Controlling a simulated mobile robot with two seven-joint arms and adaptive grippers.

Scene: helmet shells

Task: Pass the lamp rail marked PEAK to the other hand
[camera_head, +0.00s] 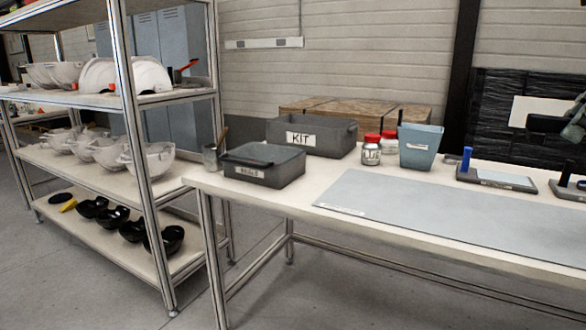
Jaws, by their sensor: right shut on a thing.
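My right gripper (572,130) shows only in part at the right edge of the head view, above the right end of the workbench. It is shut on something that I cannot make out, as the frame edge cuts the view. I cannot read the mark PEAK anywhere, and I cannot pick out the lamp rail for sure. A dark upright post (566,172) stands on a grey base below the gripper. My left gripper is not in view.
The workbench (420,232) carries a bare grey mat (430,210). Behind it stand a KIT bin (325,140), a lidded grey box (262,166), red-lidded jars (371,152), a blue-grey bin (420,147) and a blue post (466,158) on a tray. A shelf rack (143,175) with helmet shells stands left.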

